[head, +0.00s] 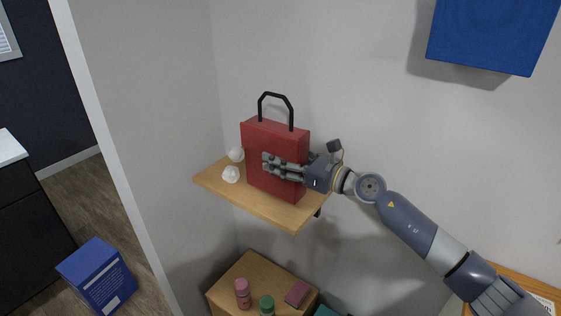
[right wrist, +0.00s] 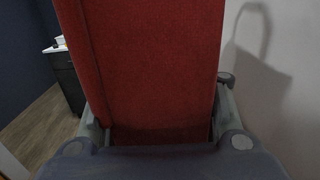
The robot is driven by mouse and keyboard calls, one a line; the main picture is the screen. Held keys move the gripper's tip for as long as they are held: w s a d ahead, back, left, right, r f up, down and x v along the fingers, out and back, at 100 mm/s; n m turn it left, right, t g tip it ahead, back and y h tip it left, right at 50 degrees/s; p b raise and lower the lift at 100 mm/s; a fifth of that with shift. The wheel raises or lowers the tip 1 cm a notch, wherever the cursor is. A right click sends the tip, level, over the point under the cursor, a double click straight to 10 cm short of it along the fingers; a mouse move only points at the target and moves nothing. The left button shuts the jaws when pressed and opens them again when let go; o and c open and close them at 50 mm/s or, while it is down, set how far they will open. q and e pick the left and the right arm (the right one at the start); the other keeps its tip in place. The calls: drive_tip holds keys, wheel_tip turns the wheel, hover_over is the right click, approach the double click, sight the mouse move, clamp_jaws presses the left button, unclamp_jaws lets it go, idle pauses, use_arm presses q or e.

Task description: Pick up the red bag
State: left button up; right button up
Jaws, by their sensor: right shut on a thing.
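The red bag (head: 272,135) stands upright on a wooden wall shelf (head: 265,211), its black handle (head: 276,96) raised on top. My right gripper (head: 283,168) reaches it from the right, with its fingers along the sides of the bag at mid height. It is shut on the bag. In the right wrist view the red bag (right wrist: 150,60) fills the middle, between the two fingers of my right gripper (right wrist: 160,130). The bag's underside is not clear, so I cannot tell if it is lifted off the shelf. My left gripper is not in view.
Two small white round objects (head: 231,174) sit on the shelf left of the bag. Below is a wooden cabinet (head: 240,271) with a pink bottle (head: 242,293), a green-capped bottle (head: 267,305) and a pink box (head: 297,293). A blue box (head: 494,35) is on the wall, upper right.

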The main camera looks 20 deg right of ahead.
wheel_tip(320, 180, up, 2)
drive_tip(key=shift+r, duration=0.1)
drive_tip(key=s+r+p, duration=0.1)
drive_tip(key=s, duration=1.5)
drive_tip(key=shift+d+r, duration=0.2)
drive_tip(key=shift+d, duration=0.25)
